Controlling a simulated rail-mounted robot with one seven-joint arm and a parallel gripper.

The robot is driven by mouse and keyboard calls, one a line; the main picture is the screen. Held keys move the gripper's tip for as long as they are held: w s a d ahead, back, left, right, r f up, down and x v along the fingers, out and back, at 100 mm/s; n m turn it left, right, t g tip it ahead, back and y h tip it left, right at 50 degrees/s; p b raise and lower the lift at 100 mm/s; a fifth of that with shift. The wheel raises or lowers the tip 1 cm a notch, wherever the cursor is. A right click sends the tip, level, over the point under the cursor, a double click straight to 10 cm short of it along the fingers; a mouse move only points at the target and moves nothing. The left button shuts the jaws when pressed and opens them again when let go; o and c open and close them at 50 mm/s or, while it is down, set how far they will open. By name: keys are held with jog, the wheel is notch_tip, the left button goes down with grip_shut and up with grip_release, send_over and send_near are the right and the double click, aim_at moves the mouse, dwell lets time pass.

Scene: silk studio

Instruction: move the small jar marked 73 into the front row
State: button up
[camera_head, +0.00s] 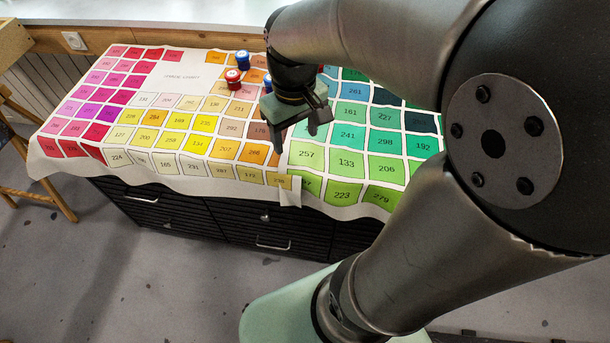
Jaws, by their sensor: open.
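Several small jars stand at the back middle of the table. A red-lidded jar (233,79) stands in front of a blue-lidded jar (243,59). Another blue jar (267,84) is partly hidden by my gripper, and a bit of red shows just right of my wrist. The jars' markings are too small to read, so I cannot tell which is 73. My gripper (296,138) is open and empty, pointing down above the orange and green swatches, nearer the front than the jars. Whether it touches the cloth is unclear.
A cloth chart (170,77) of numbered colour swatches covers the table and hangs over its front edge. Black drawers (226,222) are below. A wooden stool (40,165) stands at left. My arm hides much of the right side. The chart's left and front are clear.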

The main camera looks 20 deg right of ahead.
jog(key=s+a+f+m, duration=0.2)
jog(key=s+f, duration=0.1)
jog(key=s, duration=0.6)
jog(key=r+p, duration=0.5)
jog(key=shift+w+a+r, duration=0.1)
jog(key=shift+a, duration=0.25)
